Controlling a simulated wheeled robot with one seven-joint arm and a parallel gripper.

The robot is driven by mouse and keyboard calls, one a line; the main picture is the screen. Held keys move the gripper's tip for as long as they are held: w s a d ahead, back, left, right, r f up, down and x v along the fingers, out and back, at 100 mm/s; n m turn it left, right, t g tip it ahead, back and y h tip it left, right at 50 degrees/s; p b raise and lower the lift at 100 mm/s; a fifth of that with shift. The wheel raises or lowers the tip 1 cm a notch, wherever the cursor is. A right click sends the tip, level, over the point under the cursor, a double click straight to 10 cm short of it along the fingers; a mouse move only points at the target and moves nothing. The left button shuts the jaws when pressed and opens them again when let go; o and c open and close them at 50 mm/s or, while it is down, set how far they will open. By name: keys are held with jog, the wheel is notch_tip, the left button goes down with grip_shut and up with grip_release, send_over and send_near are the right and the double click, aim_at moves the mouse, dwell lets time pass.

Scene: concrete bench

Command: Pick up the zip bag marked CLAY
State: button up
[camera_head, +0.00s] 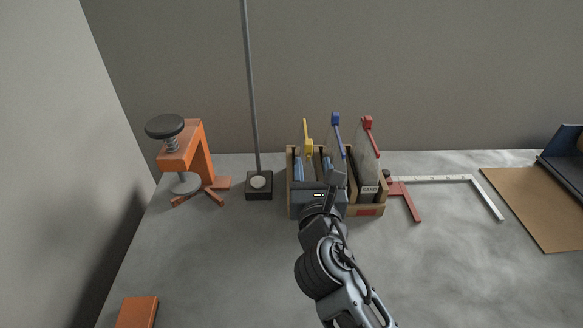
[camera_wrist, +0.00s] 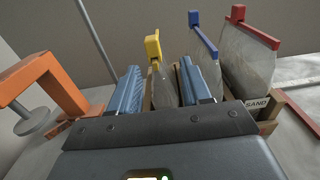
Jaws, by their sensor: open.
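Three clear zip bags stand upright in a wooden rack (camera_head: 378,209). One has a yellow clip (camera_head: 308,146), one a blue clip (camera_head: 336,119), one a red clip (camera_head: 368,122). The red-clipped bag (camera_wrist: 246,62) is marked SAND. No CLAY mark can be read; the lower fronts of the other two bags are hidden by my gripper. My gripper (camera_head: 313,168) is open over the left part of the rack. In the wrist view its blue fingers (camera_wrist: 160,84) stand either side of the yellow-clipped bag (camera_wrist: 168,88). The blue-clipped bag (camera_wrist: 208,65) is behind and beside the right finger.
An orange clamp (camera_head: 204,155) with a black knob and a thin pole on a dark base (camera_head: 259,193) stand left of the rack. The front bench is mostly clear.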

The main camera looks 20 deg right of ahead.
jog(key=shift+a+p+x, duration=0.15)
jog(key=shift+x, duration=1.8)
jog(key=shift+a+p+x, duration=0.15)
jog(key=shift+x, duration=1.85)
jog(key=shift+w, duration=0.1)
jog(key=shift+c, duration=0.3)
grip_shut()
jog(key=shift+r, duration=0.1)
